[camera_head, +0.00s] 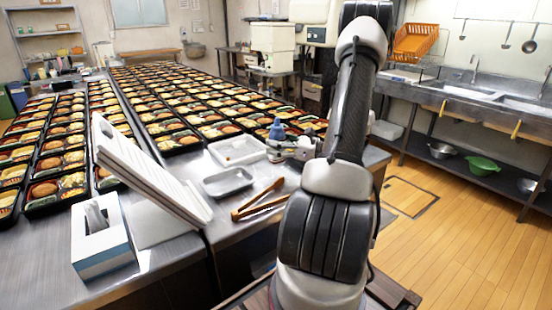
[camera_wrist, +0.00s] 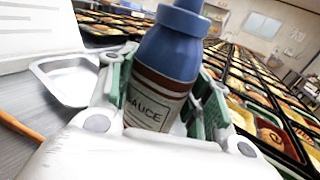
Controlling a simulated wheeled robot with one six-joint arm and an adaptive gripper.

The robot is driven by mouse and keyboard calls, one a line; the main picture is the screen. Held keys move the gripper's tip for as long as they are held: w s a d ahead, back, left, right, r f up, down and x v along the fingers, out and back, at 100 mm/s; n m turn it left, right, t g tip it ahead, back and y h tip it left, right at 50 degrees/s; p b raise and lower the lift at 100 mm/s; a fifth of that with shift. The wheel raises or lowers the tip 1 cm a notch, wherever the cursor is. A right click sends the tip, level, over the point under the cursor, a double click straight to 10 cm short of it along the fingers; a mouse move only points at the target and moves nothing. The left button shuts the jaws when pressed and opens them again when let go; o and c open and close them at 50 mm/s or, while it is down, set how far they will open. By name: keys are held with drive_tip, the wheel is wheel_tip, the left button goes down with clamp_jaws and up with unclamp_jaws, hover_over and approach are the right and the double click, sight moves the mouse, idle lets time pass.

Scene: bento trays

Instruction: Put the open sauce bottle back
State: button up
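In the head view the blue top of the bottle (camera_head: 277,130) shows at the end of my gripper (camera_head: 282,148), above the right part of the steel table. The bottle's base is hidden.
Two shallow metal trays (camera_head: 229,192) (camera_head: 238,162) lie left of my gripper. Wooden tongs (camera_head: 256,203) lie in front. A white slanted board (camera_head: 150,172) and a tissue box (camera_head: 101,248) stand at left. Rows of filled bento trays (camera_head: 180,142) cover the table behind.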

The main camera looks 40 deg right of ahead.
drive_tip(key=shift+f, duration=2.15)
drive_tip(key=shift+f, duration=0.1)
drive_tip(key=o, duration=0.6)
